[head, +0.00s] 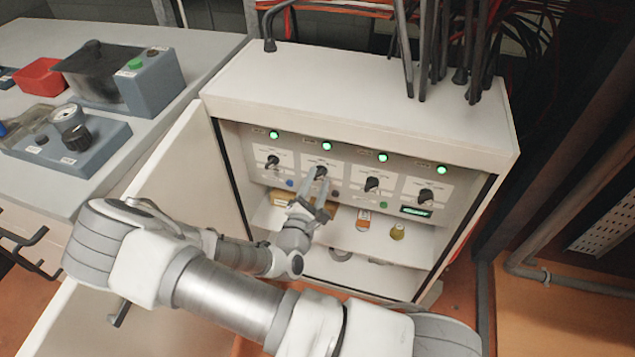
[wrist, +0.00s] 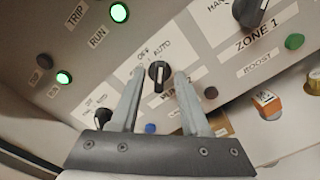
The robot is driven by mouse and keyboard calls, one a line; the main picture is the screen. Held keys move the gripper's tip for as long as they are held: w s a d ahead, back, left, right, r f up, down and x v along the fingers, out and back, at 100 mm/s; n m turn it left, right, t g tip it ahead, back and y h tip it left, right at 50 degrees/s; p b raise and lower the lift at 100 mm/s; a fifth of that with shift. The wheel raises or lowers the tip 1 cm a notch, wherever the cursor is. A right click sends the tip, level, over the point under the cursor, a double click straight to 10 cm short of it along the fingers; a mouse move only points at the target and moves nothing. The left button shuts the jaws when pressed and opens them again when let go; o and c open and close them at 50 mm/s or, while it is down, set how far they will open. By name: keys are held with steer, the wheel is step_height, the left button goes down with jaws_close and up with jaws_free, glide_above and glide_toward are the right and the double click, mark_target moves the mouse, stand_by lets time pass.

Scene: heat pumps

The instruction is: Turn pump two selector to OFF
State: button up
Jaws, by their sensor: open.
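The pump two selector (wrist: 158,75) is a black knob on a pale label plate, with OFF and AUTO printed above it; the pump label below is partly hidden. I cannot tell which position it points to. In the head view it is the second selector (head: 320,172) from the left in the cabinet (head: 360,95). My gripper (wrist: 159,79) is open and empty, with a finger on each side of the knob and a visible gap on both sides. In the head view my gripper (head: 313,195) is just in front of and below this selector.
Neighbouring selectors sit close by: the leftmost one (head: 273,161), and the ZONE 1 selector (wrist: 252,10). Green lamps (head: 326,145) glow above the row. A shelf (head: 345,238) with small items is below the selectors. The cabinet door (head: 180,175) stands open at the left.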

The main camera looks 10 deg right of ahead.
jaws_close()
steer(key=shift+r+n+p, duration=0.15)
steer(key=shift+n+p, duration=0.15)
steer(key=shift+p, duration=0.65)
steer(key=n+p, duration=0.2)
steer(key=p, duration=0.1)
steer(key=shift+r+n, duration=0.15)
steer(key=shift+n, duration=0.15)
steer(key=n+p, duration=0.2)
steer(key=n, duration=0.1)
steer(key=shift+a+p, duration=0.1)
steer(key=shift+p, duration=0.25)
steer(key=shift+f+n+p, duration=0.25)
steer(key=shift+n+p, duration=0.45)
steer(key=shift+n, duration=0.5)
